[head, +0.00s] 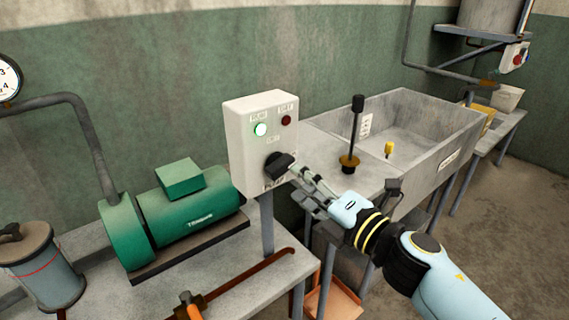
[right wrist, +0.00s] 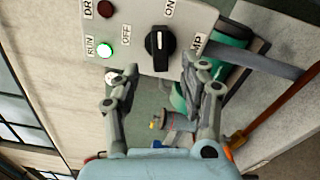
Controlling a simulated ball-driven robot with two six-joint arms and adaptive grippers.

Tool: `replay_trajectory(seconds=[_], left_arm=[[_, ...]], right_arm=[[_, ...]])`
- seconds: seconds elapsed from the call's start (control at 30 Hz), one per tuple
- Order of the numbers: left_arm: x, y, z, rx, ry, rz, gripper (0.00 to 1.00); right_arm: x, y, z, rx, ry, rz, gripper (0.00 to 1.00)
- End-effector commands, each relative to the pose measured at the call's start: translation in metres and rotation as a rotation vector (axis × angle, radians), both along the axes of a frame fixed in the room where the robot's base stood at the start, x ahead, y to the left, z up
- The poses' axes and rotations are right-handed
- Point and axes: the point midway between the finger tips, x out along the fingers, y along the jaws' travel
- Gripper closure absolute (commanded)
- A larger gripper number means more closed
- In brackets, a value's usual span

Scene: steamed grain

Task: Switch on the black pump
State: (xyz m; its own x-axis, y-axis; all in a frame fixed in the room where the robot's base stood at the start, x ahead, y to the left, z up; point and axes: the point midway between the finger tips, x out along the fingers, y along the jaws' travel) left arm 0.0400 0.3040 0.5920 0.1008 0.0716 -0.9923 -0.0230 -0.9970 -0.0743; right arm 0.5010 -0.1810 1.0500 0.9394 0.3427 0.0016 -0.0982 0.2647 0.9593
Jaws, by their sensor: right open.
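A pale control box (head: 262,140) stands beside a green pump (head: 190,215); I see no black pump body. The box has a lit green RUN lamp (head: 260,129) and a dark red lamp (head: 286,120). Below them is a black rotary knob (head: 279,164), also in the right wrist view (right wrist: 160,48). There its white mark runs upright, on the side of the ON label; OFF is to its left. My right gripper (head: 304,187) is open and empty, close in front of the knob; its fingers spread to either side in the wrist view (right wrist: 155,75). Contact is unclear. My left gripper is out of view.
A grey sink (head: 440,125) stands right of the box, with a black-handled upright lever (head: 356,125) and a yellow fitting (head: 389,149) near it. A rusty bar (head: 250,277) and an orange-handled tool (head: 188,300) lie on the pump's table.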

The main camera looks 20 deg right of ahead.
Motion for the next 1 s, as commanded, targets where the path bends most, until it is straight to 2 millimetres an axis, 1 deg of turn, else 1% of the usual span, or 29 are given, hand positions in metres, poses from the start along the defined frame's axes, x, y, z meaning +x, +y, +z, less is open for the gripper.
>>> replay_trajectory(seconds=[0.03,0.1,0.2,0.3,0.43,0.7,1.0], left_arm=[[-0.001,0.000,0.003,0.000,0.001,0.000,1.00],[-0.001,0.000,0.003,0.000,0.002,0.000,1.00],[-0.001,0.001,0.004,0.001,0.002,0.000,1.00],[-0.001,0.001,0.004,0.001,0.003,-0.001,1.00],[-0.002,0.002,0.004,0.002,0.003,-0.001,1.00],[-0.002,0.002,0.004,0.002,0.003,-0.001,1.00],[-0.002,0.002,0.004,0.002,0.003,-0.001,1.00]], right_arm=[[0.011,0.004,0.003,0.002,-0.001,0.001,0.56],[0.024,0.009,0.002,0.004,-0.001,0.000,0.56],[0.039,0.014,0.001,0.003,0.001,-0.001,0.56],[0.050,0.018,0.000,0.002,0.000,-0.001,0.56],[0.057,0.021,0.000,0.002,0.002,0.000,0.56],[0.058,0.021,-0.001,0.001,0.002,-0.002,0.56],[0.058,0.021,-0.001,0.002,0.003,-0.002,0.95]])
